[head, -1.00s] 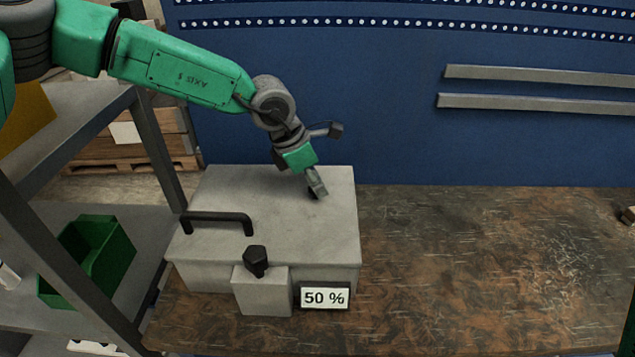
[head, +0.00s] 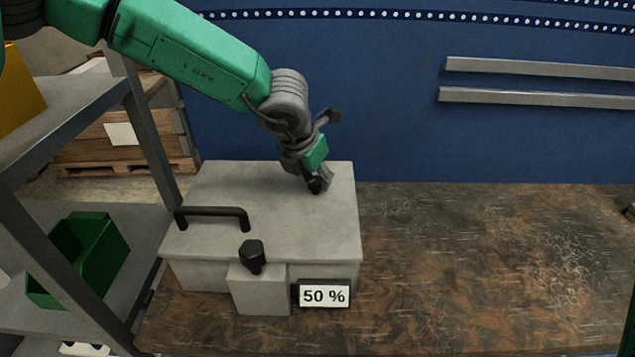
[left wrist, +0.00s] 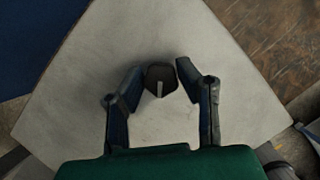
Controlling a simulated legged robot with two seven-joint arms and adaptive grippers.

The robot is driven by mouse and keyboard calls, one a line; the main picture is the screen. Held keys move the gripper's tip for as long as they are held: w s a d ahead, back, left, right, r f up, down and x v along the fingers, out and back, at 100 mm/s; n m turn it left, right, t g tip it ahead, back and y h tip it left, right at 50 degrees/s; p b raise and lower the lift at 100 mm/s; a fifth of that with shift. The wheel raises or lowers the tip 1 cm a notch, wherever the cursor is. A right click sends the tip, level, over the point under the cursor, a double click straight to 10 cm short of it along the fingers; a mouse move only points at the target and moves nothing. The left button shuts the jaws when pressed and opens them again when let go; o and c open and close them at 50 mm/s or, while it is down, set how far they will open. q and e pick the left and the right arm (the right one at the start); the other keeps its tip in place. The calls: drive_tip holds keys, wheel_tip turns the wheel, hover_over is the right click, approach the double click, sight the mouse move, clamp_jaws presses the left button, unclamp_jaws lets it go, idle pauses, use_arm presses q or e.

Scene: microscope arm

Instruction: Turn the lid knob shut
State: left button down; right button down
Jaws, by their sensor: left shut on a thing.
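The lid knob (left wrist: 160,75) is small and dark with a pale line on its top. It sits on the grey lid (head: 270,190) of a box, near the back right corner. My left gripper (head: 320,185) comes down onto it from above. In the left wrist view its two fingers (left wrist: 160,70) are on either side of the knob, shut on it. The pale line on the knob points roughly toward the gripper's palm. In the head view the fingers hide most of the knob. My right gripper is not in view.
A black handle (head: 212,213) stands on the lid's left side. A second black knob (head: 252,252) stands on a small grey block (head: 260,292) in front, beside a "50 %" display (head: 324,296). A shelf with a green bin (head: 80,258) is at left. The brown bench (head: 480,260) is mostly clear.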

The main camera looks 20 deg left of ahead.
use_arm(q)
drive_tip(key=n, duration=0.1)
drive_tip(key=n+y+b, duration=0.1)
drive_tip(key=n, duration=0.2)
drive_tip(key=shift+s+f+n+y, duration=0.3)
drive_tip(key=shift+f+y, duration=0.1)
drive_tip(key=n, duration=0.2)
drive_tip(key=n+y, duration=0.1)
drive_tip(key=n, duration=0.1)
drive_tip(key=shift+d+n+g+y+b, duration=0.1)
drive_tip(key=shift+n+g+y+b, duration=0.2)
drive_tip(key=shift+n+b, duration=0.1)
drive_tip(key=c, duration=1.2)
unclamp_jaws()
drive_tip(key=shift+r, duration=0.2)
drive_tip(key=shift+w+d+r, duration=0.1)
drive_tip(key=shift+r, duration=0.05)
drive_tip(key=shift+r, duration=0.3)
drive_tip(key=v, duration=1.1)
drive_tip(key=shift+d, duration=0.15)
